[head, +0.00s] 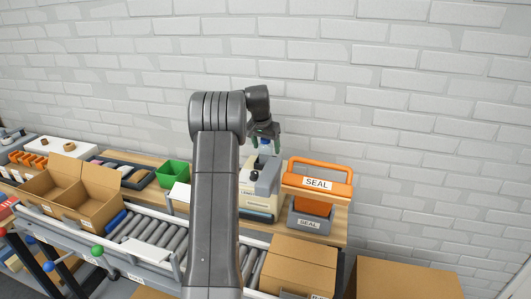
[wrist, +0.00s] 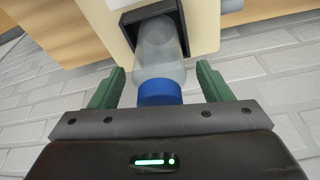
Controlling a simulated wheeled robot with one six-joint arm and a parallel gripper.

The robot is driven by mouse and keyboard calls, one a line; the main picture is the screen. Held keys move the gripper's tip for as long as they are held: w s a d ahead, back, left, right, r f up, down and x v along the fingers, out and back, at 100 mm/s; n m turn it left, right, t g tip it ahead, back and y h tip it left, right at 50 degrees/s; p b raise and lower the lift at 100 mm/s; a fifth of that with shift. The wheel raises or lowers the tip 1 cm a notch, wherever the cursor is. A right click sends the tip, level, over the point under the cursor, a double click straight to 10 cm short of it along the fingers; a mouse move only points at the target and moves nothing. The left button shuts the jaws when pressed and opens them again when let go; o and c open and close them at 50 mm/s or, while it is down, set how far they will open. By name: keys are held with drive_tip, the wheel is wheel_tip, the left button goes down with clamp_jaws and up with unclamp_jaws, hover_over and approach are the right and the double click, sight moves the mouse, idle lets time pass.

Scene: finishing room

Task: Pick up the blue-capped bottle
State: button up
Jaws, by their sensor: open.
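The blue-capped bottle shows in the wrist view as a clear body (wrist: 160,55) with a blue cap (wrist: 159,92). Its far end is at a dark square opening in a cream machine (wrist: 107,28). My gripper (wrist: 153,88) is open, with its two green fingers on either side of the bottle near the cap. Gaps show between the fingers and the bottle. In the head view my gripper (head: 266,140) is above the cream machine (head: 257,203), and a bit of the blue cap (head: 265,142) shows between the fingers.
An orange-handled sealer (head: 318,185) marked SEAL stands right of the machine. A green bin (head: 173,174) is to the left. A roller conveyor (head: 150,237) runs in front, with an open carton (head: 75,190) at left and a closed carton (head: 300,264) at right. A brick wall is behind.

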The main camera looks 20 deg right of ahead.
drive_tip(key=shift+f, duration=0.1)
drive_tip(key=shift+c, duration=0.4)
drive_tip(key=c, duration=1)
